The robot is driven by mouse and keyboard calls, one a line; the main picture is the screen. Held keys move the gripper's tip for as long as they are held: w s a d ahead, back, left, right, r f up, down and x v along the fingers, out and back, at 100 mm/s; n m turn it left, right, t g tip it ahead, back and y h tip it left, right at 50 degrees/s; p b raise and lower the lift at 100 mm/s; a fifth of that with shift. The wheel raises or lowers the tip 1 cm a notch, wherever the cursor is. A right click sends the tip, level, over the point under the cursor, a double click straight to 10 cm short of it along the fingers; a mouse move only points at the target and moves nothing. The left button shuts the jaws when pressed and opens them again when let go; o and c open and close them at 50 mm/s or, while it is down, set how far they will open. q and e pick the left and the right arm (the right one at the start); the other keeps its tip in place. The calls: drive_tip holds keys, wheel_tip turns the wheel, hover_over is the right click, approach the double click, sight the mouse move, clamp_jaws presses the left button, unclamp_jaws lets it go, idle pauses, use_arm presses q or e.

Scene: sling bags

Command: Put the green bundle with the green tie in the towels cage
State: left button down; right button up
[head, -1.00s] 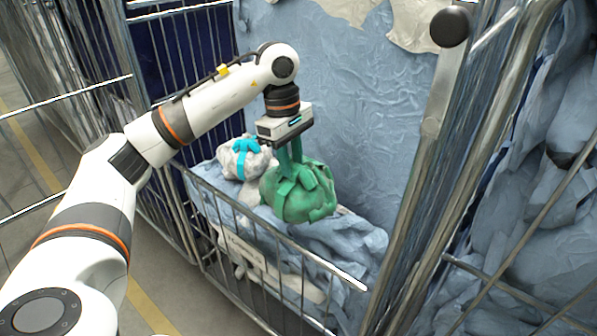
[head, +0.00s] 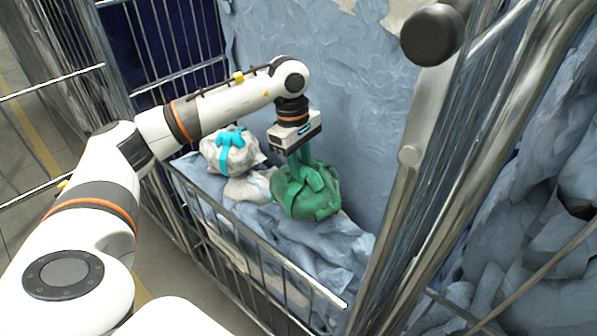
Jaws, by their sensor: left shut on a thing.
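The green bundle (head: 308,194) with its green tie is inside the wire cage (head: 262,262), at or just above the pale blue cloth (head: 335,246). I cannot tell for sure whether it rests on the cloth. My left gripper (head: 300,152) points down over the bundle and is shut on the top of its green tie. The fingertips are partly hidden by the tie. A label on the cage front is blurred and cannot be read. My right gripper is not in view.
A grey-white bundle with a turquoise tie (head: 231,152) lies on the cloth just left of the green bundle. Blue cloth rises as a wall behind. A metal post with a black knob (head: 433,36) stands close at right. The low front rail crosses below.

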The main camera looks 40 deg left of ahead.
use_arm(q)
wheel_tip(320, 180, down, 3)
drive_tip(key=shift+f+p, duration=0.1)
drive_tip(key=shift+p, duration=0.2)
drive_tip(key=shift+f, duration=0.1)
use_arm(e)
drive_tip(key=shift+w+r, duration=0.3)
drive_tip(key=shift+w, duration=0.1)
use_arm(q)
drive_tip(key=shift+f, duration=0.1)
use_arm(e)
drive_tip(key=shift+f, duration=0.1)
use_arm(q)
drive_tip(key=c, duration=1.1)
unclamp_jaws()
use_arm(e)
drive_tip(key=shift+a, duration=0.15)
use_arm(q)
drive_tip(key=shift+r, duration=0.35)
drive_tip(key=r, duration=0.3)
drive_tip(key=a+r+b, duration=0.1)
drive_tip(key=r, duration=0.3)
drive_tip(key=r+b, duration=0.1)
drive_tip(key=r, duration=0.3)
drive_tip(key=shift+a+r, duration=0.2)
drive_tip(key=shift+a, duration=0.15)
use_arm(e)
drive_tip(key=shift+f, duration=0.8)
